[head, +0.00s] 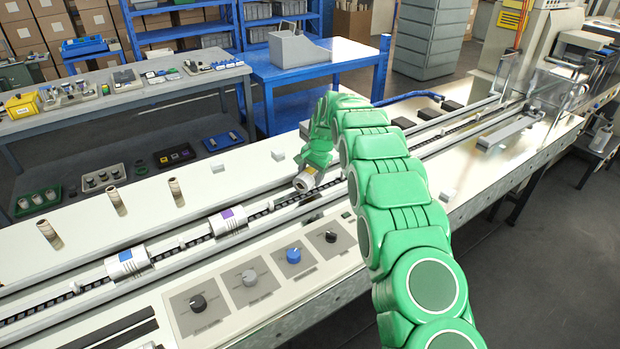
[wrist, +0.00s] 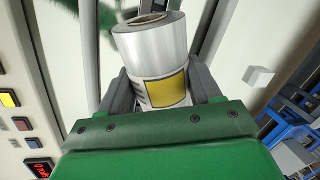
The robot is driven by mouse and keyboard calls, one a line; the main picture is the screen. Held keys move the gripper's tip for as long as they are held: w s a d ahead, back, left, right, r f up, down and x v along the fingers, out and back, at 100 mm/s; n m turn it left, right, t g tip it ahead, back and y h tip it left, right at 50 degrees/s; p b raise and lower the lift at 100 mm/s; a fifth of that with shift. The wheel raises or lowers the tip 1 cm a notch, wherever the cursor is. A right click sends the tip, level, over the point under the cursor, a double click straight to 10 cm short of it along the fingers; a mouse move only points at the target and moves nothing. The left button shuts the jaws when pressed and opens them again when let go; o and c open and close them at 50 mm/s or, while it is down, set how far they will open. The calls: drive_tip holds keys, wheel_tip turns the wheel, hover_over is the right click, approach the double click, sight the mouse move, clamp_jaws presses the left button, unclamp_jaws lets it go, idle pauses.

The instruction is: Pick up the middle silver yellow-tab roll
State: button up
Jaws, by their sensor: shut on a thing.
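The silver roll with the yellow tab (head: 304,182) is at my gripper (head: 316,168), over the conveyor line in the head view. In the wrist view, my gripper (wrist: 162,92) has a grey finger on each side of the roll (wrist: 152,45), shut on it. Its yellow tab faces the wrist camera, and its open core end points up in that picture. The roll looks tilted in the head view; I cannot tell whether it touches the conveyor. A purple-tab silver roll (head: 228,221) and a blue-tab silver roll (head: 127,262) lie on the conveyor to the left.
The conveyor (head: 187,244) runs diagonally to the wrapper machine (head: 555,85). A knob panel (head: 250,282) lies in front. Several brown cores (head: 116,200) stand behind on the pale deck. Small white blocks (head: 217,168) sit on the deck near the roll.

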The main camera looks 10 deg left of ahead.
sight(307, 168)
drive_tip(key=s+r, duration=0.1)
drive_tip(key=s+d+r, duration=0.1)
drive_tip(key=s+r, duration=0.2)
drive_tip(key=r, duration=0.1)
drive_tip(key=shift+s+d+r, duration=0.15)
drive_tip(key=shift+d+r, duration=0.1)
drive_tip(key=shift+d, duration=0.1)
drive_tip(key=shift+s+d+r, duration=1.55)
drive_tip(key=shift+s+r, duration=0.3)
drive_tip(key=shift+s, duration=2)
drive_tip(key=w+a+f+m+t, duration=0.1)
drive_tip(key=w, duration=0.3)
drive_tip(key=w+a+f+m, duration=0.1)
drive_tip(key=w+a+m, duration=0.1)
drive_tip(key=w, duration=0.2)
drive_tip(key=w+a+f+m+t+y, duration=0.1)
drive_tip(key=w+a+f, duration=0.1)
drive_tip(key=w, duration=0.2)
drive_tip(key=shift+w+m+t, duration=0.1)
drive_tip(key=shift+m+t, duration=0.2)
drive_tip(key=shift+m, duration=0.1)
drive_tip(key=shift+f, duration=4.25)
drive_tip(key=shift+f, duration=0.1)
drive_tip(key=o, duration=1.4)
drive_tip(key=shift+o, duration=0.6)
drive_tip(key=shift+d, duration=0.1)
drive_tip(key=shift+f, duration=0.1)
